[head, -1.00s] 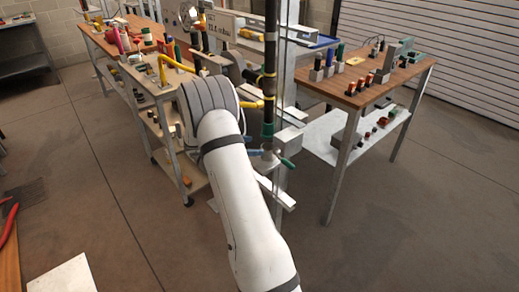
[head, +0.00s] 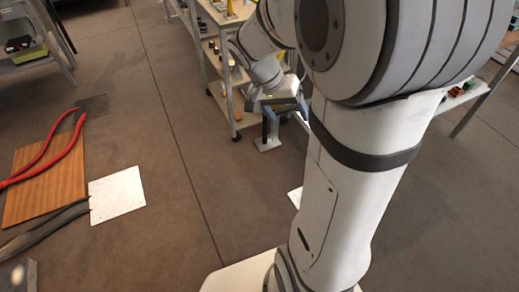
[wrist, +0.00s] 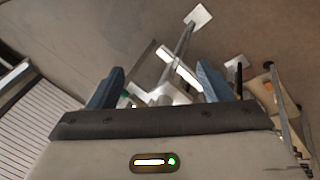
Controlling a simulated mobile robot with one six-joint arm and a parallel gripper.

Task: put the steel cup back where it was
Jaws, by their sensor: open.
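I cannot pick out the steel cup in either current view. My gripper (head: 286,114) hangs beside the shelved cart in the head view, with its blue fingers apart. In the wrist view my gripper (wrist: 160,86) shows both blue fingers spread wide, with nothing held between them. Beyond the fingers is a pale metal stand (wrist: 180,72) with feet on the floor. My own arm covers much of the right half of the head view, so what lies behind it is hidden.
A cart (head: 226,92) with small items on its shelves stands beside my gripper; those items are too small to identify. A wooden board (head: 50,190) with red handles across it and a white plate (head: 117,195) lie at left. The floor between is clear.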

